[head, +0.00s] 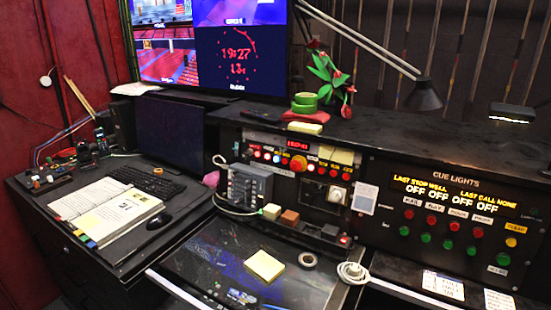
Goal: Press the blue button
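The cue lights panel (455,215) stands at the right, with a lit amber display (450,193). It has a row of red buttons (455,226), a row of green buttons (448,244) and a yellow button (511,242). I see no clearly blue button on it. A row of small buttons (276,158) sits on the middle panel under a red digital readout; some look pale or bluish, but they are too small to tell. Neither of my grippers is in view.
A desk at the left holds an open binder (115,212), a keyboard (147,181) and a mouse (158,221). Yellow notes (265,266) and a tape roll (307,260) lie on the dark surface below the middle panel. A lamp (424,95) hangs above the console top.

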